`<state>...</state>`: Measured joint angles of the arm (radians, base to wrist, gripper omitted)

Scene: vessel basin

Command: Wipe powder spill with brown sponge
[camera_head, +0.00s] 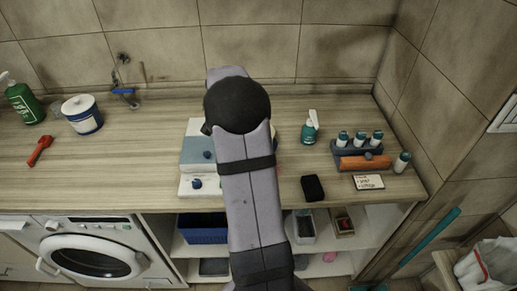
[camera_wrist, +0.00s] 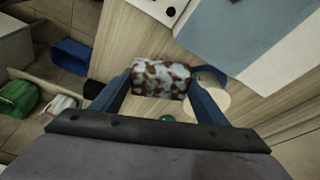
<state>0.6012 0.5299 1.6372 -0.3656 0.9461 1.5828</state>
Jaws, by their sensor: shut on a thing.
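My gripper (camera_wrist: 160,79) is shut on a brown sponge (camera_wrist: 160,74), with one blue finger at each side of it in the wrist view. The sponge's visible face is reddish brown with large white powdery patches. The sponge appears over the wooden counter (camera_wrist: 120,40); I cannot tell whether it touches the surface. In the head view my arm hides the gripper and the sponge.
A white and blue appliance (camera_head: 197,155) stands left of my arm. To the right are a teal spray bottle (camera_head: 310,128), a black block (camera_head: 313,188), a bottle rack (camera_head: 358,148) and a label card (camera_head: 368,182). A white canister (camera_head: 82,114) stands left. The counter's left-middle is clear.

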